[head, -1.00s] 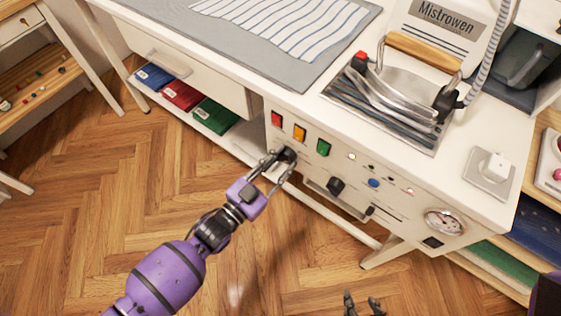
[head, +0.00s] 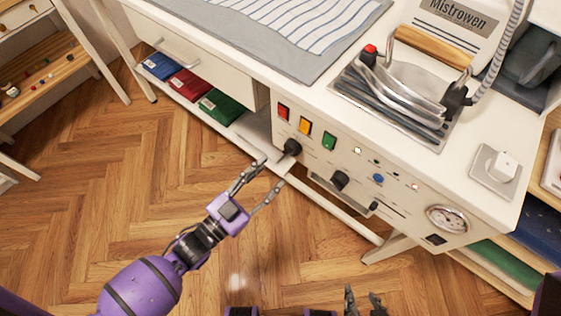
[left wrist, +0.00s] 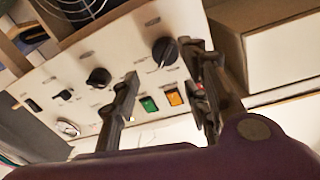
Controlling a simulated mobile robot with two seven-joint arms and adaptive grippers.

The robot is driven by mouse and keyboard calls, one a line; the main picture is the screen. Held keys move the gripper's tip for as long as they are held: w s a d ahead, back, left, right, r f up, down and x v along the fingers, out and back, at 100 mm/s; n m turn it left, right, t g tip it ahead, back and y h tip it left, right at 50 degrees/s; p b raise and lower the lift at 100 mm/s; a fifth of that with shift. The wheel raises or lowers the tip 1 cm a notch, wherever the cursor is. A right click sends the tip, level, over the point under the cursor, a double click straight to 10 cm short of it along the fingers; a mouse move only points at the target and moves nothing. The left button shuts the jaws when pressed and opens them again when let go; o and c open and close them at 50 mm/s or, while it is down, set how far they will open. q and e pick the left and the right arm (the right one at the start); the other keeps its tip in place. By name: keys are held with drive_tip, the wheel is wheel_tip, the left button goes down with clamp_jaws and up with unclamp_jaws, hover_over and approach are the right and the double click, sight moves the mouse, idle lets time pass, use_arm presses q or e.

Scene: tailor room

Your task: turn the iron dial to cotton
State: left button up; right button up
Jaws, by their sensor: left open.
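The white ironing station's front panel (head: 318,165) carries a left black dial (head: 292,147) below the coloured switches and a second black dial (head: 340,179) to its right. The labels are too small to read, so I cannot tell which setting either points at. In the left wrist view the left dial (left wrist: 165,51) and the second dial (left wrist: 98,77) appear upside down. My left gripper (head: 272,173) is open and empty, just below and left of the left dial, apart from it. My right gripper (head: 363,301) is open and empty at the bottom edge, away from the panel.
The iron (head: 412,88) rests on its plate on the tabletop. Red (head: 283,111), orange (head: 305,126) and green (head: 329,141) switches sit above the dials. A gauge (head: 446,219) is at the panel's right. Folded cloths (head: 188,86) lie on the shelf. The floor in front is clear.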

use_arm(q)
drive_tip(key=shift+v, duration=2.15)
